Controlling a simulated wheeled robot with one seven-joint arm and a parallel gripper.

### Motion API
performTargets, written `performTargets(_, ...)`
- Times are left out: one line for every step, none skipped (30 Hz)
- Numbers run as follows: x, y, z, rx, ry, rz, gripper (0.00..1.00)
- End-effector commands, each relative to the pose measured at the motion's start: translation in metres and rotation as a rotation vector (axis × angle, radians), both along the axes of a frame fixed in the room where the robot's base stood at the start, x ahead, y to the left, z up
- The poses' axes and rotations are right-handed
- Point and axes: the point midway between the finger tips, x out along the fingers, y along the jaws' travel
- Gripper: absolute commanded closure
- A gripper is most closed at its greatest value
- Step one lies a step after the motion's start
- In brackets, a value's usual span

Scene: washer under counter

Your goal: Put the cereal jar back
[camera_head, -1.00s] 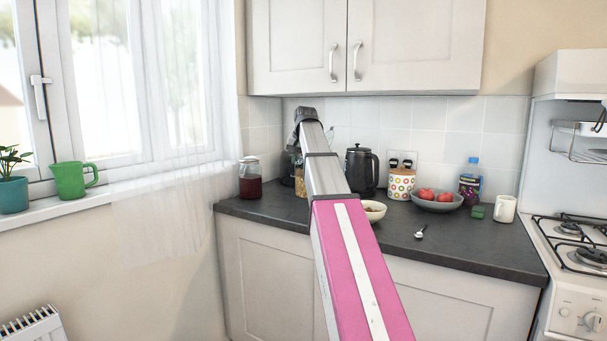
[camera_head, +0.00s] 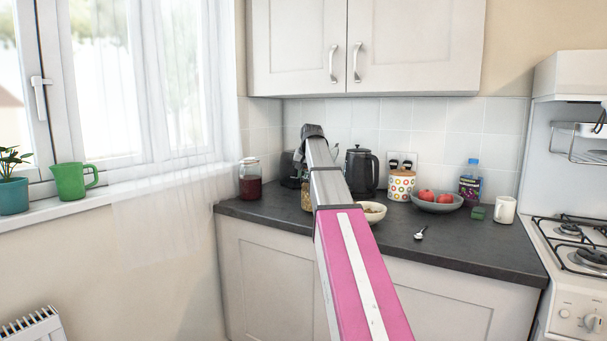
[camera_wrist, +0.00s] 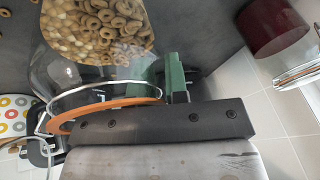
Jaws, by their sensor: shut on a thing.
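The cereal jar (camera_wrist: 100,45) is clear glass with ring-shaped cereal inside and an orange seal at its rim. It fills the upper left of the wrist view. My gripper (camera_wrist: 112,88) is shut on the jar near its rim; a green finger pad shows at its right side. In the head view the jar (camera_head: 306,196) is a small strip left of my arm, mostly hidden by it, low over the dark counter (camera_head: 470,241). I cannot tell whether its base touches the counter.
A jar of dark red contents (camera_head: 250,181) stands to the left on the counter. A black kettle (camera_head: 361,172), a dotted canister (camera_head: 401,185), a bowl of red fruit (camera_head: 436,203) and a pale bowl (camera_head: 373,213) stand to the right. Wall cupboards (camera_head: 365,45) hang above.

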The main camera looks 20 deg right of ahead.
Motion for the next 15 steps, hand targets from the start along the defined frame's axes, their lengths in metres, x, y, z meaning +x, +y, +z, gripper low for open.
performTargets(0.0004, -0.0001, 0.0007, 0.0, -0.001, 0.0, 1.0)
performTargets(0.0003, -0.0001, 0.0003, 0.0, -0.001, 0.0, 1.0)
performTargets(0.0002, -0.0001, -0.0005, 0.0, -0.001, 0.0, 1.0)
performTargets(0.0002, -0.0001, -0.0012, 0.0, -0.001, 0.0, 1.0)
performTargets(0.0001, 0.0, -0.0019, 0.0, -0.001, 0.0, 1.0)
performTargets(0.0001, -0.0001, -0.0028, 0.0, -0.001, 0.0, 1.0)
performTargets(0.0001, 0.0, -0.0034, 0.0, -0.001, 0.0, 1.0)
performTargets(0.0001, -0.0001, -0.0042, 0.0, -0.001, 0.0, 1.0)
performTargets(-0.0001, 0.0, -0.0047, 0.0, 0.001, 0.0, 0.76)
performTargets(-0.0001, 0.0001, -0.0047, 0.0, 0.001, 0.0, 0.66)
performTargets(-0.0001, 0.0001, -0.0047, 0.0, 0.001, 0.0, 0.6)
performTargets(-0.0001, 0.0001, -0.0047, 0.0, 0.001, 0.0, 0.6)
performTargets(-0.0001, 0.0001, -0.0047, 0.0, 0.001, 0.0, 0.6)
performTargets(-0.0001, 0.0001, -0.0047, 0.0, 0.001, 0.0, 0.6)
performTargets(-0.0001, 0.0001, -0.0047, 0.0, 0.001, 0.0, 0.6)
